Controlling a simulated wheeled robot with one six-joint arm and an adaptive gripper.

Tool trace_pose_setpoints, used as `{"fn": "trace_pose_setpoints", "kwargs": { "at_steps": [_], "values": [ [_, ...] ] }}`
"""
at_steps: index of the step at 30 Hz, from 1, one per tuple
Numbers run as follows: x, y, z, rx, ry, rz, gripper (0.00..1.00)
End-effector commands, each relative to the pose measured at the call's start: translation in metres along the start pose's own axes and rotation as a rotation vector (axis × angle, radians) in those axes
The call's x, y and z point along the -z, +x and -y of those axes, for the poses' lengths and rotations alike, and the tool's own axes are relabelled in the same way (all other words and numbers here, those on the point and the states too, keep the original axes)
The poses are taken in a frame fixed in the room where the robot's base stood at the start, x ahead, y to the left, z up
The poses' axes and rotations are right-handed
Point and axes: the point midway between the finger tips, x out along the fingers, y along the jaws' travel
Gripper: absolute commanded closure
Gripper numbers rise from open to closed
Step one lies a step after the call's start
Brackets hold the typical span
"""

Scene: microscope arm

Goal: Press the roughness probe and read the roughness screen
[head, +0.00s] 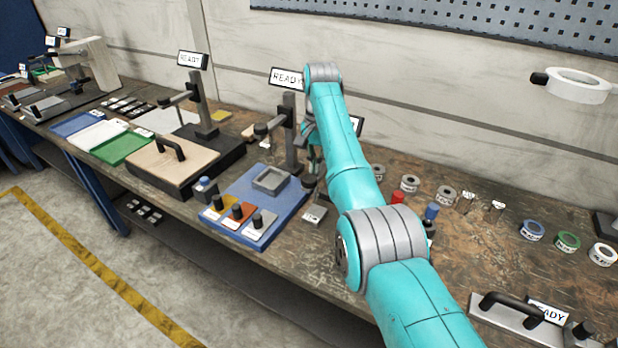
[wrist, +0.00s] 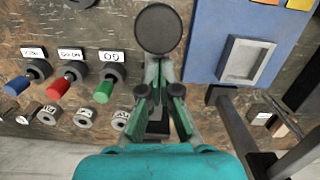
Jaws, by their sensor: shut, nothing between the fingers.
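My gripper (wrist: 160,78) points down with its fingers shut and nothing held. In the head view my gripper (head: 313,155) is partly hidden by my arm. A round dark knob (wrist: 162,28) lies just past the fingertips in the wrist view. It looks like the black-topped post (head: 308,182) on a small base right of the blue tray. I cannot tell whether the fingertips touch it. No readable label marks it as the roughness probe. Screens reading READY stand at the back centre (head: 287,79), further left (head: 193,60) and front right (head: 548,313). I cannot tell which shows roughness.
The blue tray (head: 288,207) with coloured knobs and a stand (head: 290,135) is close left of my gripper. Red, blue and green plugs (wrist: 104,90) and several ring-shaped parts (head: 447,195) lie right of it in the head view.

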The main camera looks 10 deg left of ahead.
Motion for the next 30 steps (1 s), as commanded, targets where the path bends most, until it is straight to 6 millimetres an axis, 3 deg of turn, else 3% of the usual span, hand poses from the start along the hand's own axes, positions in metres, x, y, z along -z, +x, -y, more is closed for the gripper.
{"fn": "trace_pose_setpoints", "kwargs": {
  "at_steps": [6,12,18,30],
  "values": [
    [0.001,-0.047,-0.001,0.0,0.001,-0.001,1.0],
    [0.001,-0.074,-0.001,-0.001,0.001,0.0,1.0],
    [0.001,-0.084,-0.001,-0.001,0.001,0.0,1.0],
    [0.001,-0.084,-0.001,-0.001,0.002,0.0,1.0]
  ]
}}
